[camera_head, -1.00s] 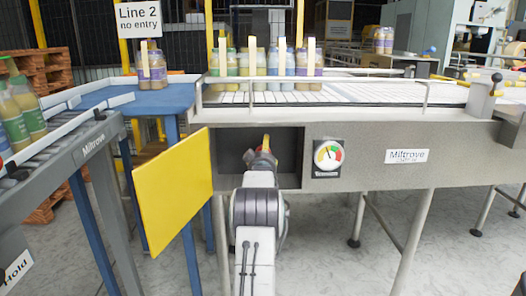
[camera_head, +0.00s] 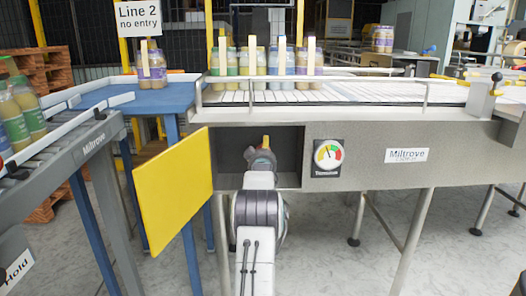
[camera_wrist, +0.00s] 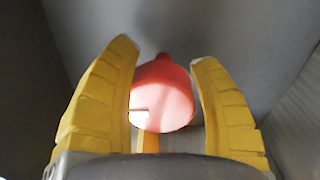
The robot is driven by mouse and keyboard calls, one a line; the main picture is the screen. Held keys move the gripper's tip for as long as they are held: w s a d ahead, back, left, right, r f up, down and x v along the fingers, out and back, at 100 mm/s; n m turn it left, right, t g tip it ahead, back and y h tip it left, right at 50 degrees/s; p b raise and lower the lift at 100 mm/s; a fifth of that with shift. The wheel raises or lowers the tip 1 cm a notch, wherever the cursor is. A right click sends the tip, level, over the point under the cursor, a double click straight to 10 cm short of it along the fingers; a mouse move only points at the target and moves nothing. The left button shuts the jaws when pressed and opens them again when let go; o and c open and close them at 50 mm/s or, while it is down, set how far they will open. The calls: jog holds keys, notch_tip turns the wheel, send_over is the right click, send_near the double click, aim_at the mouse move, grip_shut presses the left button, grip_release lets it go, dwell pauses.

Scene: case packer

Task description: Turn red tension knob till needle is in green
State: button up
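The red tension knob (camera_wrist: 165,95) shows in the wrist view, inside a grey recess, with a small white mark on its face. My gripper (camera_wrist: 166,75) is open, with one yellow finger on each side of the knob. The fingers are close to its sides; firm contact cannot be made out. In the head view my gripper (camera_head: 265,143) reaches into the dark recess, and my arm hides the knob. The tension gauge (camera_head: 328,156) is to the right of the recess. Its needle points up and left, and the green band looks to be at the upper right.
A yellow door (camera_head: 172,195) stands open left of the recess (camera_head: 289,150). The machine's grey front panel (camera_head: 460,145) carries a Miltrove label. Several jars stand on the conveyor (camera_head: 350,95) above. A roller line (camera_head: 75,145) with jars is at the left.

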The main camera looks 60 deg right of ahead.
jog(key=shift+f, duration=0.1)
jog(key=c, duration=1)
jog(key=shift+o, duration=0.2)
jog(key=shift+m, duration=0.3)
jog(key=m+b, duration=0.1)
jog(key=m, duration=0.1)
jog(key=m+b, duration=0.2)
jog(key=shift+f+m, duration=0.2)
jog(key=shift+m, duration=0.2)
jog(key=shift+w+r+m+y+b, duration=0.1)
jog(key=shift+m+y+b, duration=0.2)
jog(key=shift+m+b, duration=0.7)
